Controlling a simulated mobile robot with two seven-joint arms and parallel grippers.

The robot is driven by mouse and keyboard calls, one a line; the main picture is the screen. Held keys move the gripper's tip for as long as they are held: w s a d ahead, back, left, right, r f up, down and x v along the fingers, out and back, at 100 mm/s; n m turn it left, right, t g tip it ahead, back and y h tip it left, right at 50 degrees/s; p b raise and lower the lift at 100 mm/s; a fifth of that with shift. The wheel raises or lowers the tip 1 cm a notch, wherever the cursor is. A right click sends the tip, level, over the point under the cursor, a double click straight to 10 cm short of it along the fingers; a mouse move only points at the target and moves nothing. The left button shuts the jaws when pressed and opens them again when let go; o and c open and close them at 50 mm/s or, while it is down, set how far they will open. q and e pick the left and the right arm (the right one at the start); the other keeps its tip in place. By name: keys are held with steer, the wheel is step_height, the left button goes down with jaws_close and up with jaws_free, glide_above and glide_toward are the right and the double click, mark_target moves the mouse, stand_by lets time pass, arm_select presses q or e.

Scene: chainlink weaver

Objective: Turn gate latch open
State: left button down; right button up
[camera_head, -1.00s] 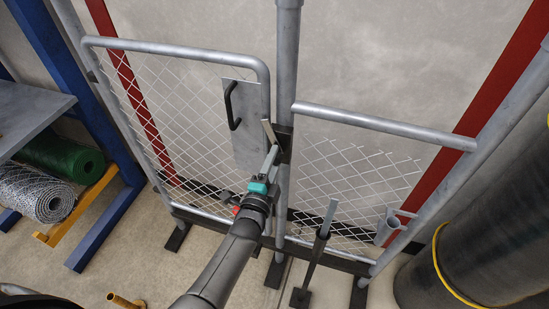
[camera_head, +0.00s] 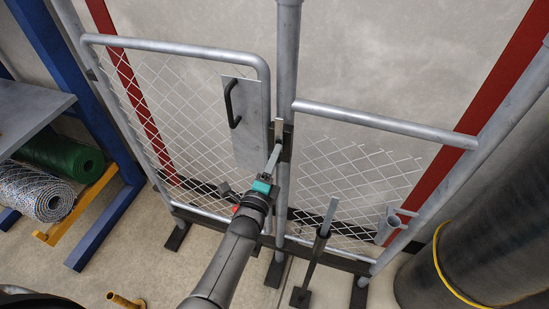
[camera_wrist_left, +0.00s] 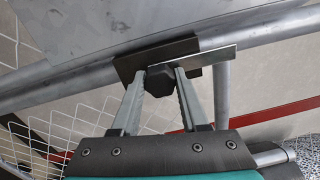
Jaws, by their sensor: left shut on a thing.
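The gate latch (camera_head: 279,128) is a light flat metal bar on a dark backing plate at the central post. In the head view the bar stands roughly in line with the post. My left gripper (camera_head: 273,155) reaches up to it from below. In the left wrist view, the left gripper (camera_wrist_left: 160,92) is shut on the latch's dark faceted hub, with one finger on each side. The latch bar (camera_wrist_left: 215,56) extends right from the hub there. The mesh gate (camera_head: 185,51) stands left of the post, with a black handle (camera_head: 231,104) on its plate. My right gripper is out of view.
A fixed mesh panel (camera_head: 370,120) with a top rail stands right of the post. A short upright bar (camera_head: 329,216) and a small tube holder (camera_head: 389,225) stand low at right. A large dark roll (camera_head: 490,200) is far right. Green (camera_head: 65,155) and grey rolls lie left.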

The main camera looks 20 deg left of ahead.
arm_select(q)
steer(key=shift+r, duration=0.1)
steer(key=shift+c, duration=2.2)
jaws_free()
steer(key=s, duration=1.5)
steer(key=shift+a+f, duration=0.3)
steer(key=shift+f, duration=0.05)
steer(key=shift+s, duration=0.1)
